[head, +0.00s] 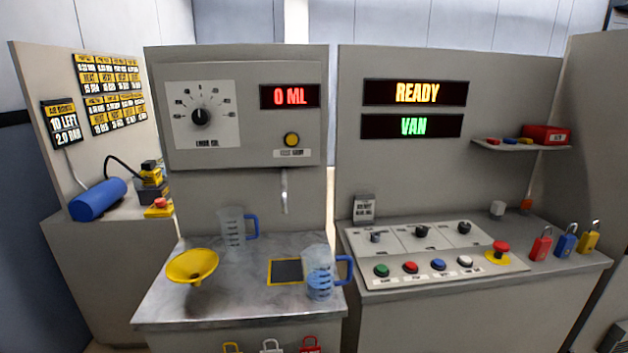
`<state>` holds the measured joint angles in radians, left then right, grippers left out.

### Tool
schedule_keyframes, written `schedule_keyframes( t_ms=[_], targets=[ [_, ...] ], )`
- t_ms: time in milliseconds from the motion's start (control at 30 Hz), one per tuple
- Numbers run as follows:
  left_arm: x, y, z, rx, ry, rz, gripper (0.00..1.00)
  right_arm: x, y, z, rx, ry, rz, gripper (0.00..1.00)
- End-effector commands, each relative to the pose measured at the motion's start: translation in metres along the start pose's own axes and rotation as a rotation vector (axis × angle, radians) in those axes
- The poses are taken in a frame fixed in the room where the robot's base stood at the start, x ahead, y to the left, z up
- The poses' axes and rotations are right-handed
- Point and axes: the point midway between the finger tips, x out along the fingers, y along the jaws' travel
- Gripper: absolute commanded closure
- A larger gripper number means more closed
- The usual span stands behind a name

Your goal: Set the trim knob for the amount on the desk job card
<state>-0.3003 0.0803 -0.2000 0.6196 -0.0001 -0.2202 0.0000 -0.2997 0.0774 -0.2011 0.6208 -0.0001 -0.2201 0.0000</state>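The desk's sloped control panel (430,255) carries three dark knobs: a left knob (376,237), a middle knob (422,231) and a right knob (464,228). Their labels are too small to read, so I cannot tell which is the trim knob. A small grey card (363,207) stands at the desk's back left; its text is not legible. A larger black dial knob (200,117) sits on a white scale plate on the left machine, its pointer roughly upward. Neither of my grippers is in view.
Displays read "0 ML" (290,96), "READY" (416,93) and "VAN" (413,126). A jug with blue liquid (320,285), an empty jug (232,228) and a yellow funnel (192,265) stand on the left counter. Coloured buttons, a red mushroom button (500,248) and padlocks (566,240) occupy the desk.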

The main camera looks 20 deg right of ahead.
Motion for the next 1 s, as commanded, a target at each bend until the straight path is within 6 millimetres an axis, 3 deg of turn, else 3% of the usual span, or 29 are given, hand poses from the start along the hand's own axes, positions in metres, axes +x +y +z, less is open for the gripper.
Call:
schedule_keyframes(
  t_ms=[833,867,900,967,1000],
  targets=[
    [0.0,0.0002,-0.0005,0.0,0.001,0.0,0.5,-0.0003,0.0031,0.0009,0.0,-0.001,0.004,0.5],
    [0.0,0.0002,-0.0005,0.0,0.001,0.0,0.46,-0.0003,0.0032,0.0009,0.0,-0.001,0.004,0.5],
    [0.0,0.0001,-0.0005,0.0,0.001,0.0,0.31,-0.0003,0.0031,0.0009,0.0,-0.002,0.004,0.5],
    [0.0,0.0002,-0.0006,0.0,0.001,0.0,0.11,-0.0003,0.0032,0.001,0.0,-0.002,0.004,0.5],
    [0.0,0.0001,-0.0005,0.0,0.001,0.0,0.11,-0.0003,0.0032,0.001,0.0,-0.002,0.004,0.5]
  ],
)
